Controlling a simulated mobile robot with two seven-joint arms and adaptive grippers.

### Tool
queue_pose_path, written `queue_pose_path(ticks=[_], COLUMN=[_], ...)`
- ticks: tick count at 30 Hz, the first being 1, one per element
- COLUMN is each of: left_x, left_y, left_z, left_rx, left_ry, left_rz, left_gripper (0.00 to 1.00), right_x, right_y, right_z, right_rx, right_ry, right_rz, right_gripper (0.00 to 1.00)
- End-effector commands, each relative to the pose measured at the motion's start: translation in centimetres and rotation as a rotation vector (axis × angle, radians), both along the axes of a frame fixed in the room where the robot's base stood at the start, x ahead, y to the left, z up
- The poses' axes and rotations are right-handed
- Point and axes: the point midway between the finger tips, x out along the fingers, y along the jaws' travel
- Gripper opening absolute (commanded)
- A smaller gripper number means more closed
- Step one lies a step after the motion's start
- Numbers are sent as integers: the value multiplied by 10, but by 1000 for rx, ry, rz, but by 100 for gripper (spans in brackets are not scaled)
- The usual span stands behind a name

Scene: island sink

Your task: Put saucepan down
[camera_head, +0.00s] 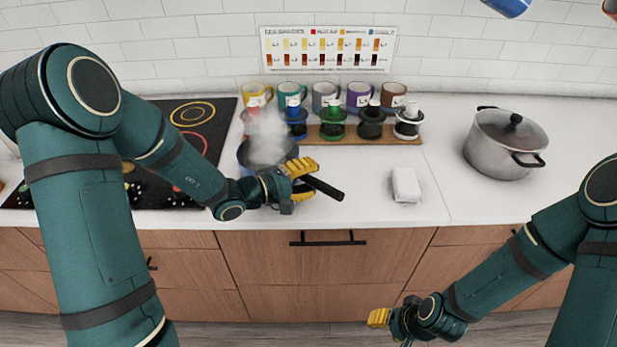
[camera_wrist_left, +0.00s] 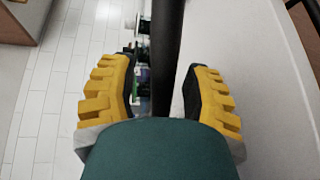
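The blue saucepan (camera_head: 243,158) is on the white counter beside the black cooktop, with steam rising from it. Its dark handle (camera_head: 326,188) points to the right and towards me. My left gripper (camera_head: 302,181) is at the handle, its yellow fingers on either side. In the left wrist view the handle (camera_wrist_left: 167,60) runs between the spread fingers, with a gap on the left finger's side. Part of the pan is hidden by my left arm and the steam. My right gripper (camera_head: 385,320) is low in front of the cabinets; its opening is unclear.
Several mugs (camera_head: 325,95) and bottles on a wooden board (camera_head: 350,140) stand behind the pan. A white block (camera_head: 405,185) lies to the right. A lidded grey pot (camera_head: 490,150) stands further right. Counter between them is clear.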

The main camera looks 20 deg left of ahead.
Motion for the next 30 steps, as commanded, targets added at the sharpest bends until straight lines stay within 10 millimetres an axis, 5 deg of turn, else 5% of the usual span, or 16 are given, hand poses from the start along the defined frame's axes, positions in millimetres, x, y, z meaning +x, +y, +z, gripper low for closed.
queue_pose_path(ticks=[5,21,30], left_x=[-5,-73,-85], left_y=[6,74,82], left_z=[3,21,22], left_rx=[0,0,0], left_ry=[0,-2,6], left_rz=[2,2,-5], left_gripper=[48,48,48], right_x=[0,1,2], right_y=[0,0,0], right_z=[3,6,7], right_rx=[0,0,-1], right_ry=[-1,-3,-4], right_rz=[0,-2,-4], right_gripper=[47,47,47])
